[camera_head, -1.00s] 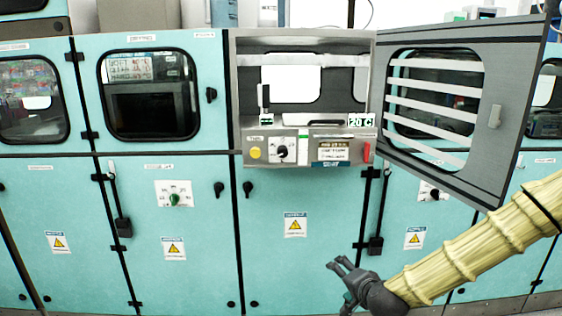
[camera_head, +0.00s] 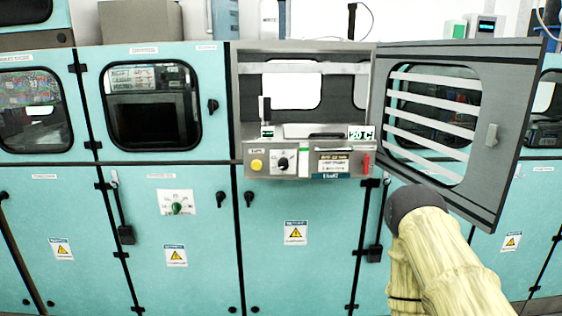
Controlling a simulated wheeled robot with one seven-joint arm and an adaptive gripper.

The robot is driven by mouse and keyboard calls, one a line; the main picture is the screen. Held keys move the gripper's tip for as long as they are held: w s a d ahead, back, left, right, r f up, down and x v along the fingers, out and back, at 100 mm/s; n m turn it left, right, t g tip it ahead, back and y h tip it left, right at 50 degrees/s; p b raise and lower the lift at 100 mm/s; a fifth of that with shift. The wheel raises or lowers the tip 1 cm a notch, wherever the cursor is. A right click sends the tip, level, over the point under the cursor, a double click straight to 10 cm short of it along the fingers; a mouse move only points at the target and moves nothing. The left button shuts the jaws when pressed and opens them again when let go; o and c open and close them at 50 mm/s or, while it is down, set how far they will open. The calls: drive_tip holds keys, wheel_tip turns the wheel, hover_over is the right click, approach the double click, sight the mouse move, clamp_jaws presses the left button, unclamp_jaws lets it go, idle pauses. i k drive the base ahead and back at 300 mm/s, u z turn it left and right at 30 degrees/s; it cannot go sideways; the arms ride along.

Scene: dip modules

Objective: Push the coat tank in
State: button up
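The coat tank appears to be the grey metal unit (camera_head: 352,171) in the middle of the teal cabinets, though no readable label confirms this. Its front panel carries a yellow button, a black knob, a red part at the right and a "20 C" display above. The grey door (camera_head: 490,190) with a slatted window stands swung open to the right. My gripper is not in view. My arm, in a pale yellow sleeve with a dark rounded joint, is bent at the lower right, below the open door. It covers part of the cabinet there.
The teal cabinet on the left (camera_head: 215,130) has a shut windowed door. Lower teal doors (camera_head: 290,275) have black latches and warning labels. The open door sticks out at the upper right, close above my arm. The space before the middle lower door is clear.

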sight(302, 156)
drive_tip(key=z, duration=0.05)
drive_tip(key=k, duration=1.15)
drive_tip(key=u, duration=0.8)
drive_tip(key=i, duration=1.25)
drive_tip(key=z, duration=0.75)
